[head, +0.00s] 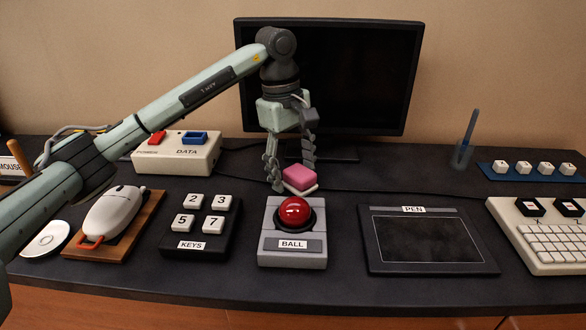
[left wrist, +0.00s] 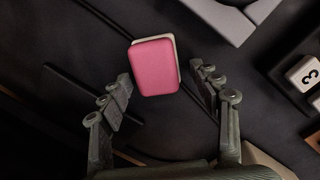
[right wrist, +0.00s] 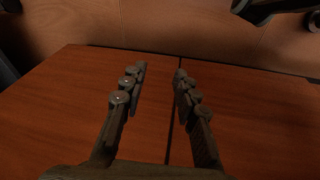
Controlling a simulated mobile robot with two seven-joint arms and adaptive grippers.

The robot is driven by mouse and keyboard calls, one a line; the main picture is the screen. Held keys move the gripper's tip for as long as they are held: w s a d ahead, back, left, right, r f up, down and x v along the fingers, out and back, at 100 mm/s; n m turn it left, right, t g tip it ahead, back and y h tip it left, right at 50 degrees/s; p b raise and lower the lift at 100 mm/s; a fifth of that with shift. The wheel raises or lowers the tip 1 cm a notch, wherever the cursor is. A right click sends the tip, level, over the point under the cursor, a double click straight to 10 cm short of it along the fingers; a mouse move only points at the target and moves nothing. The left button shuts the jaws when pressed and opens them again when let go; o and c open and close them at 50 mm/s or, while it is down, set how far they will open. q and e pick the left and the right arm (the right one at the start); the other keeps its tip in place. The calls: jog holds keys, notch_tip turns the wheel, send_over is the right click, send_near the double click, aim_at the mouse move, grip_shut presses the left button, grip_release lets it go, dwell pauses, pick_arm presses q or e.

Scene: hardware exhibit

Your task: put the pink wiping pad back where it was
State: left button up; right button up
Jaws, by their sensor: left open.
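The pink wiping pad (head: 299,176) lies on a thin white base (head: 301,190) on the dark desk, behind the red ball unit. In the left wrist view the pad (left wrist: 155,67) sits slightly askew on the pale base (left wrist: 176,52), which shows along its top and right edges. My left gripper (head: 293,184) points down at the pad with its fingers apart. In the left wrist view its fingertips (left wrist: 160,82) stand either side of the pad, with gaps visible. My right gripper (right wrist: 160,70) is open and empty in front of brown wooden panels.
The ball unit (head: 293,245) stands just in front of the pad, the number keys (head: 188,231) to its left. The monitor (head: 328,75) stands behind. Desk between pad and tablet is clear.

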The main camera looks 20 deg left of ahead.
aim_at(293, 167)
pick_arm(q)
jog(key=shift+r, duration=0.35)
notch_tip(293, 167, up, 3)
jog(key=shift+a, duration=0.15)
notch_tip(293, 167, up, 8)
jog(key=a, duration=0.1)
jog(key=shift+s+r, duration=0.2)
jog(key=shift+r, duration=0.05)
pick_arm(e)
jog(key=shift+s+d+f, duration=0.1)
jog(key=shift+s+f, duration=0.2)
jog(key=shift+f, duration=0.2)
jog(key=shift+w+r, duration=0.1)
pick_arm(q)
jog(key=shift+s+f, duration=0.1)
pick_arm(e)
jog(key=shift+r, duration=0.1)
